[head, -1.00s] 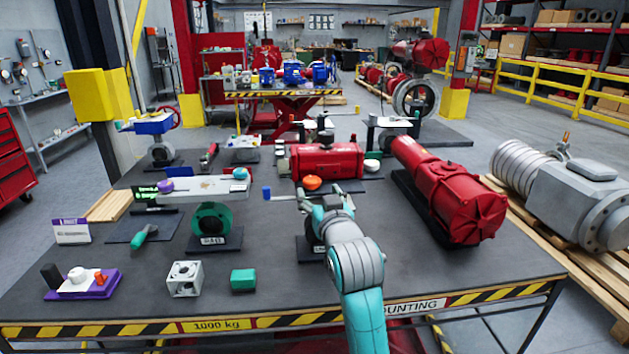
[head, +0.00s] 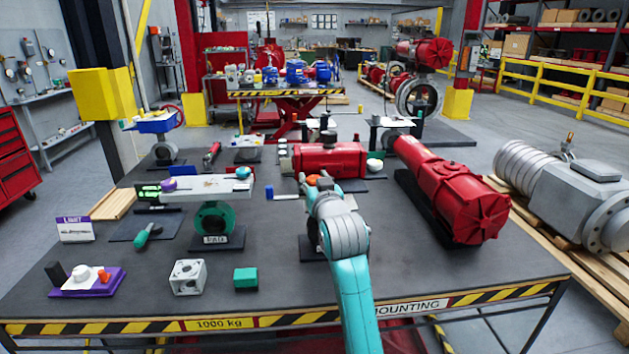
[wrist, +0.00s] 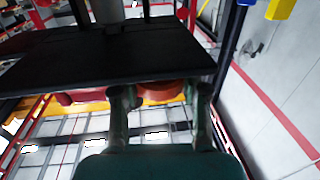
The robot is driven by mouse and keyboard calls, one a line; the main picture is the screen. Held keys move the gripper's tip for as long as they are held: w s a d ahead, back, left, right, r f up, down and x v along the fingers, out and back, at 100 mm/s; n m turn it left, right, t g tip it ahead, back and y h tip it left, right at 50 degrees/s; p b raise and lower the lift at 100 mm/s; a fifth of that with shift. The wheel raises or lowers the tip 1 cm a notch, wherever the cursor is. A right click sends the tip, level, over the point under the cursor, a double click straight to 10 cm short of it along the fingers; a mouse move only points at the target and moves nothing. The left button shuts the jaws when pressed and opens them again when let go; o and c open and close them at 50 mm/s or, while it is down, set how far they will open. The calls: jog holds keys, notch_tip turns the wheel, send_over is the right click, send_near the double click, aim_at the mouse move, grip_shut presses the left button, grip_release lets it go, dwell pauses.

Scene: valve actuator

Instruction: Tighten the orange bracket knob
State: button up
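The orange bracket knob (head: 311,180) shows in the head view just beyond my gripper (head: 322,186), which covers part of it. In the wrist view an orange-red rounded piece (wrist: 163,87), seemingly the knob, sits between the two fingers of my gripper (wrist: 161,92). The fingers are apart, one on each side of it. I cannot tell whether they touch it. The bracket around the knob is mostly hidden by my arm in the head view. A broad dark plate (wrist: 110,52) fills the upper part of the wrist view, close to the fingertips.
A red actuator (head: 330,160) lies behind the knob, and a larger red cylinder (head: 460,200) lies to the right. A blue-ended lever (head: 282,196) is just left of my gripper. A green valve (head: 214,222) stands further left.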

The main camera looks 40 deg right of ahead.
jog(key=c, duration=0.3)
jog(key=shift+c, duration=0.2)
jog(key=shift+m+g+h, duration=0.6)
jog(key=shift+m+h, duration=0.2)
jog(key=shift+h, duration=0.3)
jog(key=o, duration=1.2)
jog(key=shift+c, duration=0.2)
jog(key=v, duration=1.2)
